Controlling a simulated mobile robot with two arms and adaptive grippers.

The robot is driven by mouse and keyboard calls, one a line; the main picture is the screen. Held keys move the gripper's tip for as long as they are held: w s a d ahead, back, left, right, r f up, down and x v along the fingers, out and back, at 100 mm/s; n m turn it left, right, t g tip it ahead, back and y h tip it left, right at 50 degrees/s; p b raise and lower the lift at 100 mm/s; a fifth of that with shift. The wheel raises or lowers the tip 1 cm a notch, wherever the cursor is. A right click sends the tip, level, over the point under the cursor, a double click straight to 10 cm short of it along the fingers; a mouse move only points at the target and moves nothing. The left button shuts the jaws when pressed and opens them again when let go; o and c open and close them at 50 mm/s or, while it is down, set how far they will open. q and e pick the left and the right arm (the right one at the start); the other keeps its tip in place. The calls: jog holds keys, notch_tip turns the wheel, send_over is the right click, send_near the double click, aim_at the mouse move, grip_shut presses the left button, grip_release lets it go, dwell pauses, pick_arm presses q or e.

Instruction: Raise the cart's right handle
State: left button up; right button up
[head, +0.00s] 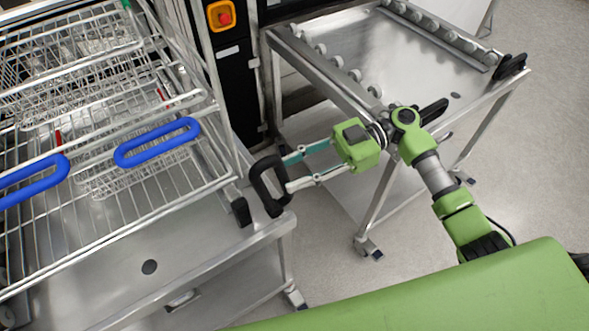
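The cart (190,262) with a steel top stands at the left, under wire racks. Another black piece (8,316) shows at the cart's lower left. My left gripper is not in view.
Wire racks (100,195) with blue handles (157,142) stand on the cart. A second steel cart (395,55) with rollers stands at the upper right, partly behind my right arm. A black machine with a red button (225,18) is behind. Grey floor shows between the carts.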

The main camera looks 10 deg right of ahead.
jog(key=v, duration=1.2)
dwell(0.3)
